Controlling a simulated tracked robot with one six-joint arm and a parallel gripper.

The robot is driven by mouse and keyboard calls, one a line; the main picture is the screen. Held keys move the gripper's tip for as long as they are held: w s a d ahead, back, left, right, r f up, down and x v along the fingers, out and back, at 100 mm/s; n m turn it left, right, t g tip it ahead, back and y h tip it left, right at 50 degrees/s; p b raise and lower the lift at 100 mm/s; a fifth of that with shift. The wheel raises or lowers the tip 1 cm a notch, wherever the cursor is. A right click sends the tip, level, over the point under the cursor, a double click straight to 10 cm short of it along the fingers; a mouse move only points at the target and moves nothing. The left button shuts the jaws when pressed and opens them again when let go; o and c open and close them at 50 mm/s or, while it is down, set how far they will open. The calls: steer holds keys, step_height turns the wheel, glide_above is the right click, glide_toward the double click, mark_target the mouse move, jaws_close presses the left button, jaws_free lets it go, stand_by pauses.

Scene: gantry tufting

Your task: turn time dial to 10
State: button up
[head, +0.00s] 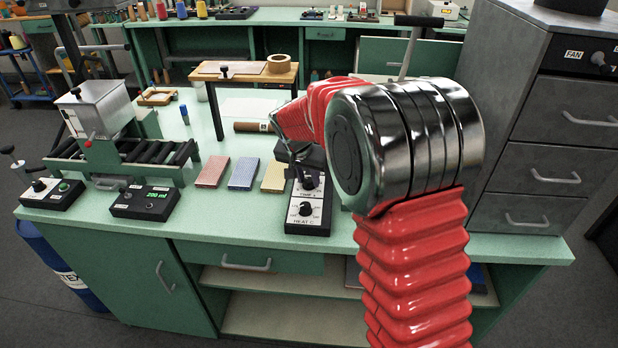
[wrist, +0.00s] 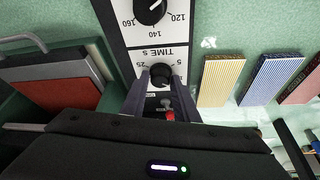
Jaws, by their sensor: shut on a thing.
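The time dial is a small black knob (wrist: 162,75) under the label "TIME S" on a control box (head: 307,222) with a white face. In the wrist view the box appears upside down, with "25" and "5" on either side of the knob. The time dial (head: 308,182) also shows in the head view, just below my gripper (head: 297,164). My gripper (wrist: 162,86) is shut on the knob, one finger on each side. The fingers hide part of the scale, and I cannot read the pointer's setting. The heat dial (head: 305,209) sits nearer the bench's front edge.
Red (head: 212,171), blue (head: 244,173) and yellow (head: 273,176) blocks lie left of the control box. A small wooden table (head: 245,77) stands behind them. Grey drawers (head: 540,130) stand at right.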

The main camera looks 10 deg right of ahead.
stand_by(0.3)
steer(key=o, duration=1)
steer(key=shift+o, duration=0.2)
steer(key=v, duration=1.3)
steer(key=shift+r, duration=0.3)
steer(key=shift+s, duration=0.1)
